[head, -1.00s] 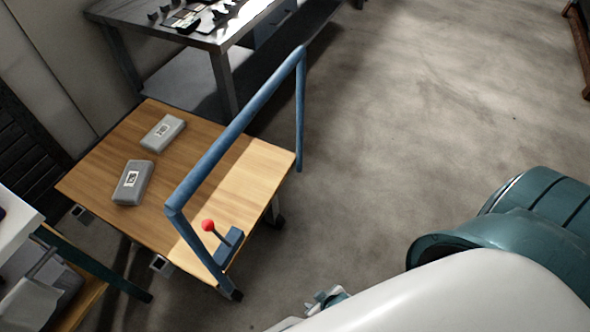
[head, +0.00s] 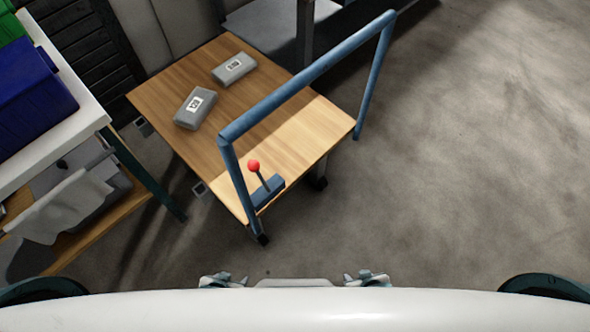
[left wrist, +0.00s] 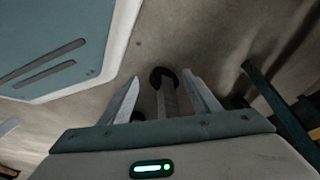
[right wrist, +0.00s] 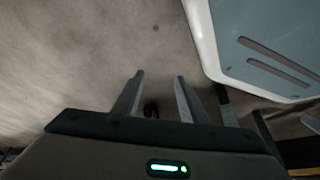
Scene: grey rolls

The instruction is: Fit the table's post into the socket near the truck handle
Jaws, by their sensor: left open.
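The truck (head: 290,125) has a wooden deck and a blue tubular handle (head: 310,73) on its right and near side. Two small grey sockets stick out from the deck's left edge; one (head: 200,190) is nearer the handle, the other (head: 143,128) is farther back. The white-topped table (head: 85,133) with teal legs (head: 150,178) stands left of the truck, apart from it. I cannot make out its post. My left gripper (head: 222,281) (left wrist: 165,85) is open; a dark-tipped bar shows between its fingers. My right gripper (head: 368,279) (right wrist: 157,85) is open and empty. Both are well short of the truck.
A red-knobbed lever (head: 254,166) stands at the handle's foot. A blue bin (head: 35,95) and a green bin (head: 10,28) sit on the table. The floor (head: 450,180) to the right is clear.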

